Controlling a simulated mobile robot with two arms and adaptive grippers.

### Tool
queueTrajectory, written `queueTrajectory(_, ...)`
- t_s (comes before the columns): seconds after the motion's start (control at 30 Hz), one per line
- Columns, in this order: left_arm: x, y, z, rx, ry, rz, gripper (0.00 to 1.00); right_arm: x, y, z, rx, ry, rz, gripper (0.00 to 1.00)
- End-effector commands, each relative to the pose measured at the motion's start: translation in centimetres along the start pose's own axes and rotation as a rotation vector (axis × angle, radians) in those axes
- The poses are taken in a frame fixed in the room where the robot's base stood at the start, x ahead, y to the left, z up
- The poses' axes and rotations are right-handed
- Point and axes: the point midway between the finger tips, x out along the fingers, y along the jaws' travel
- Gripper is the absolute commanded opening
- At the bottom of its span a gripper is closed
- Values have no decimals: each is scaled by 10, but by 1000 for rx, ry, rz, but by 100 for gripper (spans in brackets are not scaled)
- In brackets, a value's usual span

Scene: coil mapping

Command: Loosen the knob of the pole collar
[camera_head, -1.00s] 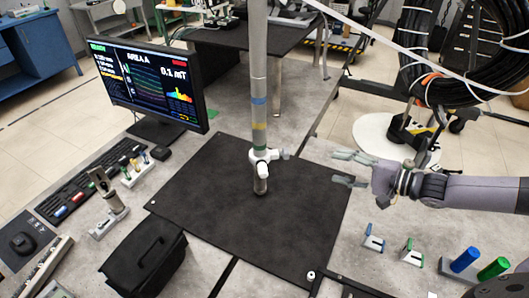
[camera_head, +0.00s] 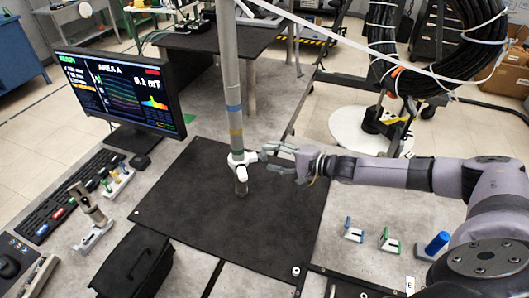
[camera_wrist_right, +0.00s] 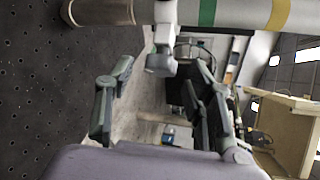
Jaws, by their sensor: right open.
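The pole (camera_head: 232,70) stands upright on the black mat, with blue, yellow and green bands. The white pole collar (camera_head: 238,158) is around its lower part, and its knob (camera_head: 263,154) sticks out to the right. In the right wrist view the collar (camera_wrist_right: 165,14) is at the top and its grey knob (camera_wrist_right: 160,65) points down between my fingers. My right gripper (camera_head: 272,159) is open, with its fingertips at the knob, one on each side. In the wrist view the gripper (camera_wrist_right: 162,75) shows gaps beside the knob. My left gripper is not in view.
A monitor (camera_head: 120,92) stands at the left behind a keyboard (camera_head: 68,193). A black box (camera_head: 135,262) lies front left. Small blue and green clips (camera_head: 389,240) and a blue cylinder (camera_head: 436,244) are front right. The black mat (camera_head: 205,210) is clear around the pole.

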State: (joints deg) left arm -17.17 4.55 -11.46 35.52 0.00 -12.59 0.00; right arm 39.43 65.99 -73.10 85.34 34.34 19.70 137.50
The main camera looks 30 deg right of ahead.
Motion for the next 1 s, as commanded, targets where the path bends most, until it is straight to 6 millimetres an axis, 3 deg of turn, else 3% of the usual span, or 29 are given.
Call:
queueTrajectory(0.23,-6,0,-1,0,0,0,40,30,-1,0,0,0,-1,48)
queueTrajectory(0.6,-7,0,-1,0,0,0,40,34,0,0,0,0,0,48)
queueTrajectory(1.0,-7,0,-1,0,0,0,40,34,0,0,0,0,0,21)
